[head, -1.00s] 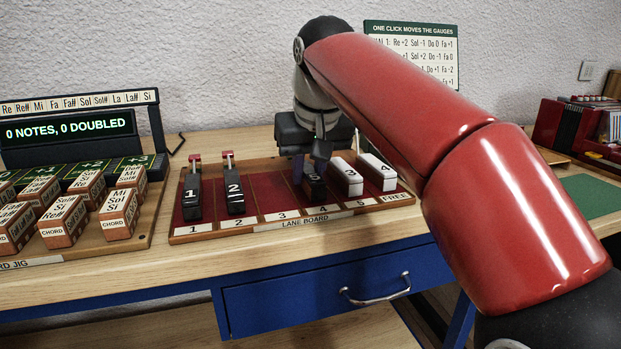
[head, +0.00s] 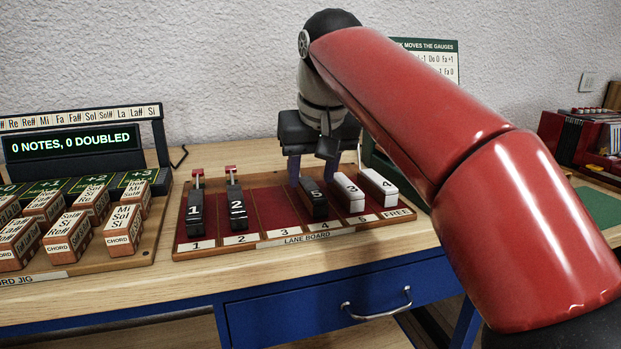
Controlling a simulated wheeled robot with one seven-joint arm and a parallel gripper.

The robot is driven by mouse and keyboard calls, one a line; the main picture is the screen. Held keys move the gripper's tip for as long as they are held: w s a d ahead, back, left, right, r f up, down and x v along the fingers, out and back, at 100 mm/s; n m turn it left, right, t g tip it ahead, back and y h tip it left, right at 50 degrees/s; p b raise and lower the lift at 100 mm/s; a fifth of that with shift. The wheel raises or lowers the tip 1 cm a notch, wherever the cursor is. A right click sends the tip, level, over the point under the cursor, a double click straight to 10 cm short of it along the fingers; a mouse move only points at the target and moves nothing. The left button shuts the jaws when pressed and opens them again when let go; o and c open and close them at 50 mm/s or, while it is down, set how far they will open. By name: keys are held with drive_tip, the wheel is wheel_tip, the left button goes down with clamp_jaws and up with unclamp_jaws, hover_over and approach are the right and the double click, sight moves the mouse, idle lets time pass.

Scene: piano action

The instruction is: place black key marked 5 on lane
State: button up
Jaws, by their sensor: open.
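The black key marked 5 (head: 314,201) lies on the lane board (head: 222,250), in the lane labelled 4. My gripper (head: 314,178) is open above and behind this key, with its fingers apart; they appear clear of the key. The black keys marked 1 (head: 195,215) and 2 (head: 237,210) lie in lanes 1 and 2, each with a red-topped post at its far end. The white key marked 3 (head: 349,194) lies in lane 5. The white key marked 4 (head: 379,188) lies in the FREE lane. Lane 3 (head: 275,212) is bare red.
The chord jig (head: 100,260) with several wooden chord blocks stands left of the board, below a display (head: 72,142) reading 0 notes, 0 doubled. A gauge sign (head: 440,62) stands behind my arm. Red items (head: 575,140) are at the far right.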

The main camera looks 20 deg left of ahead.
drive_tip(key=p+v, duration=0.2)
drive_tip(key=v, duration=0.7)
drive_tip(key=shift+p, duration=0.35)
drive_tip(key=s+d+f+m+h, duration=0.1)
drive_tip(key=d+f, duration=0.2)
drive_tip(key=d, duration=0.2)
drive_tip(key=s+d+f+m, duration=0.1)
drive_tip(key=s+d+f, duration=0.15)
drive_tip(key=d, duration=0.35)
drive_tip(key=s+d+f+m, duration=0.1)
drive_tip(key=s+d+f, duration=0.3)
drive_tip(key=f, duration=0.3)
drive_tip(key=s+d+f+m+t+h, duration=0.1)
drive_tip(key=s+d+f, duration=0.3)
drive_tip(key=d+f, duration=0.2)
drive_tip(key=s+d+f+m, duration=0.2)
drive_tip(key=s+d+f, duration=0.3)
drive_tip(key=f, duration=0.4)
drive_tip(key=shift+d+f+t, duration=0.3)
drive_tip(key=shift+d+f, duration=0.1)
drive_tip(key=shift+d, duration=0.15)
